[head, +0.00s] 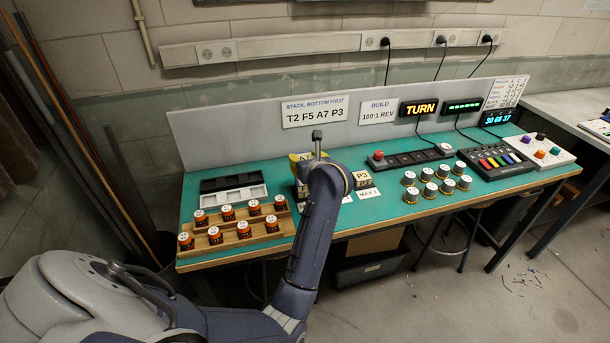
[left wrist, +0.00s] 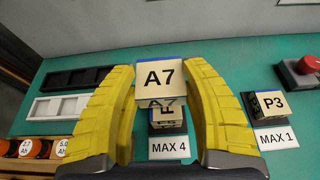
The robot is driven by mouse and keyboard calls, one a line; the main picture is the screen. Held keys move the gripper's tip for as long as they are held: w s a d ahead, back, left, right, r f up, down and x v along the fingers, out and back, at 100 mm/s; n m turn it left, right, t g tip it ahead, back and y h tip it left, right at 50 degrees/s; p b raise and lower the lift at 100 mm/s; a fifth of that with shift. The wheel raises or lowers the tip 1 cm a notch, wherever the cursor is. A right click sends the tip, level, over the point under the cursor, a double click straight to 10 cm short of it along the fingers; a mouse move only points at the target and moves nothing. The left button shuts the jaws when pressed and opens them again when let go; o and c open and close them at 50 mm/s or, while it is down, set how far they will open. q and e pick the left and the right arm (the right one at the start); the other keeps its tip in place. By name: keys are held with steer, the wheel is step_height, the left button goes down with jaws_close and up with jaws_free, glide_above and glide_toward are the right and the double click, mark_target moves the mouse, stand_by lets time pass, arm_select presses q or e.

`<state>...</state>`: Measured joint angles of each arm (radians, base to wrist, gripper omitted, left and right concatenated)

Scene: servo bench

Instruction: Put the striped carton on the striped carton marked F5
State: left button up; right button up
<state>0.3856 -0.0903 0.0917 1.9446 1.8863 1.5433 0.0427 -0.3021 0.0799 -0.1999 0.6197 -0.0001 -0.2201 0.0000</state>
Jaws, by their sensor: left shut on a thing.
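My left gripper (left wrist: 160,68) has its yellow fingers shut on the carton marked A7 (left wrist: 161,80), one finger on each side. In the wrist view, a carton with a partly covered F (left wrist: 167,116) shows just below and behind the A7 carton, behind the MAX 4 label (left wrist: 169,148). Its other marks are hidden, and I cannot tell whether the two cartons touch. In the head view the A7 carton (head: 304,156) is mostly hidden behind my left arm. The carton marked P3 (left wrist: 270,102) stands to the right by a MAX 1 label. My right gripper is not in view.
A sign (head: 314,113) reads T2 F5 A7 P3, bottom first. A wooden rack (head: 240,241) of orange-black cylinders and black and white trays (head: 233,194) lie left. Grey knobs (head: 428,175), a red-button panel (head: 378,155) and a control box (head: 495,161) stand right.

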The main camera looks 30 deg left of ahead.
arm_select(q)
steer(key=shift+f, duration=2.95)
steer(key=shift+f, duration=0.1)
steer(key=o, duration=1.1)
steer(key=shift+o, duration=0.2)
steer(key=shift+v, duration=2.85)
